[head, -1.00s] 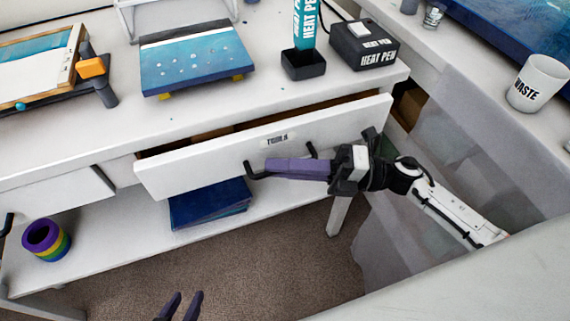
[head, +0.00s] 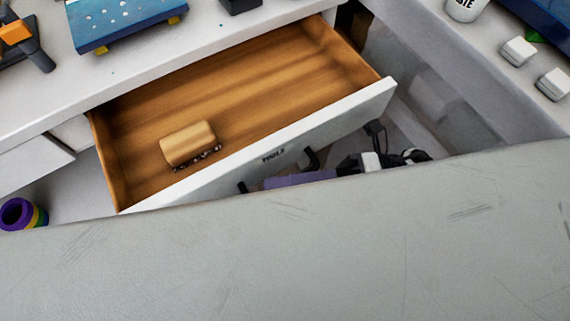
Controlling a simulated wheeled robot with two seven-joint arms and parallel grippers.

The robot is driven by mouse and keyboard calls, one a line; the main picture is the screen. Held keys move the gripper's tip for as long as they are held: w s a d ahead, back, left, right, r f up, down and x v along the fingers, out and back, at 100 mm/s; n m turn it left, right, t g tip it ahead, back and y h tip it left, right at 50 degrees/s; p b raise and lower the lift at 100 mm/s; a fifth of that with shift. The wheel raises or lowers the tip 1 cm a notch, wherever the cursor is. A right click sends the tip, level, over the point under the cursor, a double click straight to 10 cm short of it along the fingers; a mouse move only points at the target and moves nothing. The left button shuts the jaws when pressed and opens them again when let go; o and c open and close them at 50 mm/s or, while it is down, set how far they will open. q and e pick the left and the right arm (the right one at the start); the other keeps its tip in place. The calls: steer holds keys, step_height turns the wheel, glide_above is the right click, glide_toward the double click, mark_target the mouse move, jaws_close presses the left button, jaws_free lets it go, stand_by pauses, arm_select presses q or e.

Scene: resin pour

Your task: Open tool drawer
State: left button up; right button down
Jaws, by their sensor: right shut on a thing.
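The tool drawer (head: 340,112) is pulled well out from under the white bench, with its wooden inside showing. A wooden block-like tool (head: 188,143) with a dark, bristly or toothed lower edge lies in it, left of the middle. The white front carries a TOOLS label and a black handle (head: 311,159). My right gripper (head: 290,180) is at the handle with its purple fingers along the front, shut on the handle. A grey surface in front hides part of the gripper, the arm and the lower drawer front. My left gripper is not in view.
A large grey surface (head: 300,250) fills the near part of the view. The bench top (head: 150,75) holds a blue board (head: 120,20). Purple and multicoloured rolls (head: 18,213) sit at the lower left. A waste cup (head: 465,8) and white blocks (head: 518,50) stand at the right.

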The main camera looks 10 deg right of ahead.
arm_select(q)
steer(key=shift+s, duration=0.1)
arm_select(e)
steer(key=shift+s+d, duration=0.1)
steer(key=c, duration=1.8)
jaws_free()
steer(key=shift+c, duration=0.2)
steer(key=shift+d, duration=0.1)
steer(key=shift+d+f, duration=0.1)
steer(key=shift+d, duration=0.2)
arm_select(q)
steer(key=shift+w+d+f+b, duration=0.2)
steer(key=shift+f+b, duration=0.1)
steer(key=shift+b, duration=0.45)
arm_select(e)
steer(key=d, duration=0.9)
steer(key=shift+s+d+f, duration=0.2)
steer(key=shift+d+f, duration=0.05)
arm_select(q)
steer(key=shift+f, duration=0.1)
